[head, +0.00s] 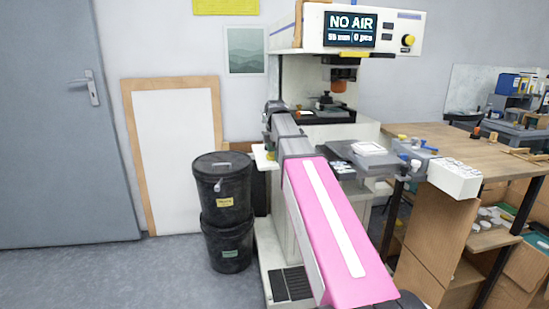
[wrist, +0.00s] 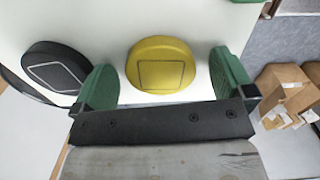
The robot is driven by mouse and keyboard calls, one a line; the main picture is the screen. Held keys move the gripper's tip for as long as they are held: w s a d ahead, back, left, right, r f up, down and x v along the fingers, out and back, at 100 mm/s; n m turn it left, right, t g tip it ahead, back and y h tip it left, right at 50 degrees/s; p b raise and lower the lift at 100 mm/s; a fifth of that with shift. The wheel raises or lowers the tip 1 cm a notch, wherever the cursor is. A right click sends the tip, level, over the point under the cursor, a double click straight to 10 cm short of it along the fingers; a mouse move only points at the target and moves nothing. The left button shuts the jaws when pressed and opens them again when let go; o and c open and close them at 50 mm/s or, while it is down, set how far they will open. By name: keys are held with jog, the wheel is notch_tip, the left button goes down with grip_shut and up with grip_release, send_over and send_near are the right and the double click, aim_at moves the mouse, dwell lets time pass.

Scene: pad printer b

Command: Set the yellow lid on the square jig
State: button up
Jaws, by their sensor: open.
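The yellow lid (wrist: 160,52) is round, with a thin square outline on its top, and lies on a white surface (wrist: 200,20) in the wrist view. My gripper (wrist: 165,78) is open, its two green fingers on either side of the lid, with a narrow gap at each side. I cannot tell whether the fingertips are down at the lid's level. I cannot make out the square jig for sure in either view.
A black round lid (wrist: 55,68) with a square outline lies left of my gripper in the wrist view. The pad printer (head: 350,30) reads "NO AIR". Two stacked black buckets (head: 222,190) stand left of it, and a wooden bench (head: 450,140) stands at right.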

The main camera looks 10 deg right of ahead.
jog(key=c, duration=1)
jog(key=shift+r, duration=0.15)
jog(key=shift+r, duration=0.5)
notch_tip(320, 180, up, 2)
jog(key=shift+r, duration=0.25)
jog(key=s+a+r, duration=0.7)
jog(key=s+a, duration=0.1)
jog(key=shift+s+r, duration=0.15)
jog(key=shift+s, duration=0.05)
jog(key=shift+a, duration=0.1)
